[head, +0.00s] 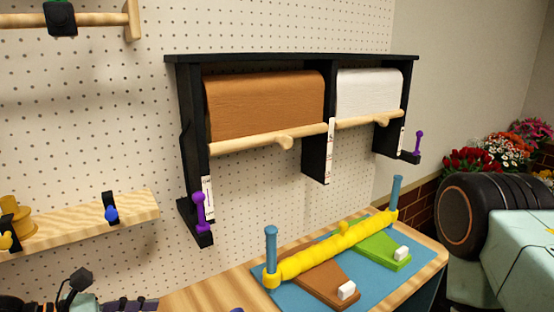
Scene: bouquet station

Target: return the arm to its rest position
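Dark parts of my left arm show low at the bottom left edge, with what looks like the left gripper (78,286) cut off by the frame. Its fingers are too small and too much hidden to tell whether they are open or shut. I see nothing clearly held there. A big black and mint-green arm part of mine fills the right edge. My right gripper is not in view.
A black wall rack holds a brown paper roll (263,105) and a white roll (368,92). Below, a wooden table (205,295) carries a blue mat (300,295) with a yellow bar (335,248) between blue posts. A shelf (80,220) juts out left. Flowers (490,152) stand right.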

